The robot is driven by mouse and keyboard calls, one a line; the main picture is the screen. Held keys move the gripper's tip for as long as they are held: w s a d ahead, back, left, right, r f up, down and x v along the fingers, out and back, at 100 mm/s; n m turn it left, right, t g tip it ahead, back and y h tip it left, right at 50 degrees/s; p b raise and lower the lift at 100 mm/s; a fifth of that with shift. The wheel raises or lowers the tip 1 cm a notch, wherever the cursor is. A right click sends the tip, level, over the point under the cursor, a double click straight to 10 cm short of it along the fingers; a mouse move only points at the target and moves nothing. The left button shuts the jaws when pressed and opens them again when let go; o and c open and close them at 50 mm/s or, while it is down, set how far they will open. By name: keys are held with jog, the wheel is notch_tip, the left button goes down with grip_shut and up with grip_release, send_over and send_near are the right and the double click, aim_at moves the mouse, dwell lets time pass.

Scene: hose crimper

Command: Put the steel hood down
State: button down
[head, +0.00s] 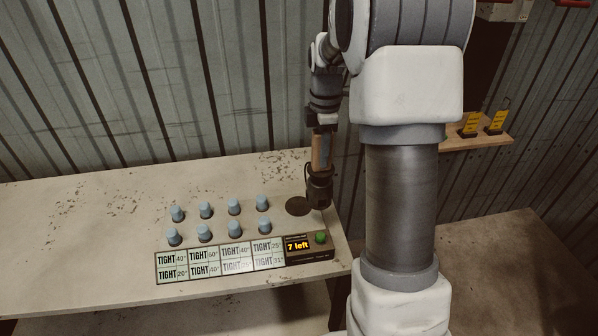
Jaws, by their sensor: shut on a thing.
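My gripper (321,132) points down over the right end of the bench and is shut on a brown upright grip (320,152). Below the grip is a dark, rounded body (320,187), which I take to be the steel hood. It is upright, just right of a dark round patch (298,206) on the bench top. I cannot tell whether its lower end touches the bench. The fingertips are small and dark here, and their exact hold on the grip is hard to see.
Several blue-capped pegs (205,209) stand in two rows on the bench (100,220). In front are a TIGHT label panel (219,257) and a box with a lit display (298,245) and green button (321,237). The bench's left is clear. A wall shelf (478,139) is right.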

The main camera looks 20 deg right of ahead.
jog(key=w+a+f+p, duration=0.1)
jog(key=w+a+f, duration=0.2)
jog(key=w+f, duration=0.4)
jog(key=shift+w+f, duration=0.3)
jog(key=shift+f, duration=0.65)
jog(key=shift+f, duration=0.15)
jog(key=c, duration=0.5)
grip_release()
